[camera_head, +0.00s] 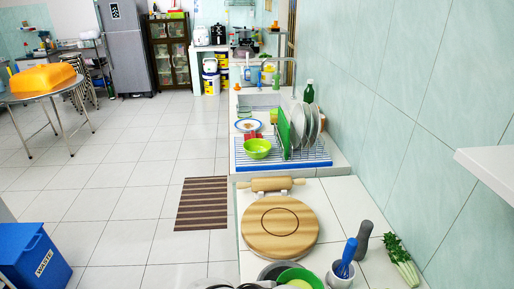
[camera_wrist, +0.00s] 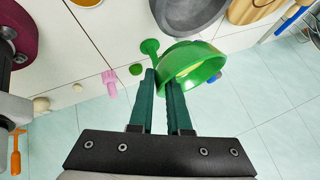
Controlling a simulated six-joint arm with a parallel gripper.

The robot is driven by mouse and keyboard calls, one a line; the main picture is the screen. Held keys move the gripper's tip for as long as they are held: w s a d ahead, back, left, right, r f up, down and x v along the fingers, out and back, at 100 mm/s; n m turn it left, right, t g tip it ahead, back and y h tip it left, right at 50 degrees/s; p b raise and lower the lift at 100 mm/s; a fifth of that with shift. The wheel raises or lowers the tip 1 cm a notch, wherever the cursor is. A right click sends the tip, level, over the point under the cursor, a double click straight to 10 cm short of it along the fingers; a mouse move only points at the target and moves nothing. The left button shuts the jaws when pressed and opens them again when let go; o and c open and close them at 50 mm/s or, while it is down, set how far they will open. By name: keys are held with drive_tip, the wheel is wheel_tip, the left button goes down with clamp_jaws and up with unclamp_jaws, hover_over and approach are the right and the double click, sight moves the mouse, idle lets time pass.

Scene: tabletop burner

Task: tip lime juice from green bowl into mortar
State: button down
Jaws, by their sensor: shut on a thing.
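The green bowl (camera_head: 312,275) is at the bottom edge of the head view, with pale yellow-green juice (camera_head: 299,284) inside. In the wrist view the green bowl (camera_wrist: 208,68) is at the fingertips. My gripper (camera_wrist: 160,76) is shut on its near rim. The mortar's inside is mostly hidden. In the wrist view, only a small blue bit shows behind the bowl's right side; I cannot tell what it is.
A grey bowl (camera_head: 270,271) is close behind the green bowl; it also shows in the wrist view (camera_wrist: 185,14). A round wooden board (camera_head: 279,242) lies beyond. A dark grey mill (camera_head: 363,240) and green stalks (camera_head: 402,262) are right of the mortar, near the tiled wall.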

sight(287, 277)
drive_tip(key=shift+f+n, duration=0.1)
drive_tip(key=shift+n, duration=0.2)
drive_tip(key=shift+w+f+n+g, duration=0.1)
drive_tip(key=shift+f+n+g, duration=0.2)
drive_tip(key=shift+f+g, duration=0.65)
drive_tip(key=shift+w+r+n+g, duration=0.35)
drive_tip(key=shift+r+g, duration=0.25)
drive_tip(key=shift+g, duration=0.2)
drive_tip(key=shift+w+r+n+g, duration=0.25)
drive_tip(key=shift+r+n+g, duration=0.1)
drive_tip(key=shift+r+g, duration=0.35)
drive_tip(key=shift+w+r+n+g+h, duration=0.4)
drive_tip(key=shift+w+r+g, duration=0.25)
drive_tip(key=shift+g, duration=0.5)
drive_tip(key=shift+w+a+r+n+g, duration=0.1)
drive_tip(key=shift+w+r+n+g, duration=0.1)
drive_tip(key=shift+w+n+g, duration=0.35)
drive_tip(key=shift+w+a+r+n+g, duration=0.1)
drive_tip(key=shift+w+r+n+g, duration=0.15)
drive_tip(key=shift+w+g, duration=0.5)
drive_tip(key=shift+s+h, duration=0.2)
drive_tip(key=shift+h, duration=0.1)
drive_tip(key=w+g, duration=0.1)
drive_tip(key=w+n+g+h, duration=0.1)
drive_tip(key=g, duration=0.1)
drive_tip(key=shift+w+f, duration=0.2)
drive_tip(key=shift+w, duration=0.05)
